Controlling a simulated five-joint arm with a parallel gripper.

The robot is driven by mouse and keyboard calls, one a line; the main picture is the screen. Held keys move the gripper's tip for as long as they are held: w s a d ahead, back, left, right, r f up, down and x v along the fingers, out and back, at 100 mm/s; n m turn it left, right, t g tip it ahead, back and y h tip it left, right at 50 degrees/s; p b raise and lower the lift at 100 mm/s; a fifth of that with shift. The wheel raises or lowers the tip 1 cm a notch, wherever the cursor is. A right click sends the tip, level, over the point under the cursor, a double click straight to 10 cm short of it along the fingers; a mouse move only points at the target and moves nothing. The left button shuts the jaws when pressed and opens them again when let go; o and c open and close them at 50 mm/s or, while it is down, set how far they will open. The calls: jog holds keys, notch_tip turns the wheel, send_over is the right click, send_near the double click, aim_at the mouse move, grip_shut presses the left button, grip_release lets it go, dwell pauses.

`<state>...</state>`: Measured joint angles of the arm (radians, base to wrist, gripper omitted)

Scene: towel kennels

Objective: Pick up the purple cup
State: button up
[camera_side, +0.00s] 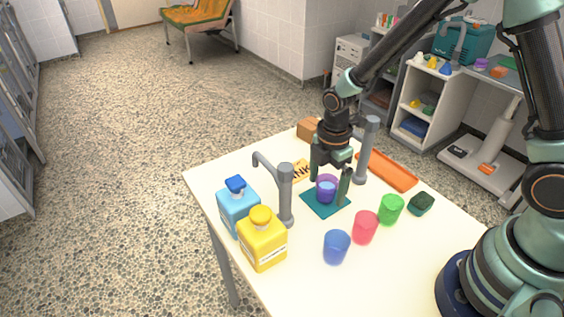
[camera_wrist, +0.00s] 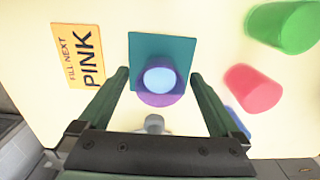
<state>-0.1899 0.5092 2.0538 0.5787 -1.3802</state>
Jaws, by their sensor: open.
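The purple cup (camera_side: 326,184) stands on a teal square mat (camera_side: 318,205) on the table. In the wrist view, the purple cup (camera_wrist: 158,99) shows a light blue round area inside its rim, and the teal mat (camera_wrist: 181,47) lies under it. My gripper (camera_side: 329,190) points down over the mat with one finger on each side of the cup. In the wrist view, my gripper (camera_wrist: 160,74) is open, with gaps between both fingers and the cup. Part of the cup's side is hidden by a finger in the side view.
Blue (camera_side: 336,246), red (camera_side: 365,227) and green (camera_side: 390,209) cups stand to the right and front. Grey posts (camera_side: 285,195) (camera_side: 367,150) flank the mat. A yellow "FILL NEXT PINK" card (camera_wrist: 78,55) lies beside it. Blue (camera_side: 238,211) and yellow (camera_side: 262,242) bottles stand left.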

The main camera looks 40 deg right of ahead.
jog(key=shift+r, duration=0.1)
jog(key=c, duration=1.5)
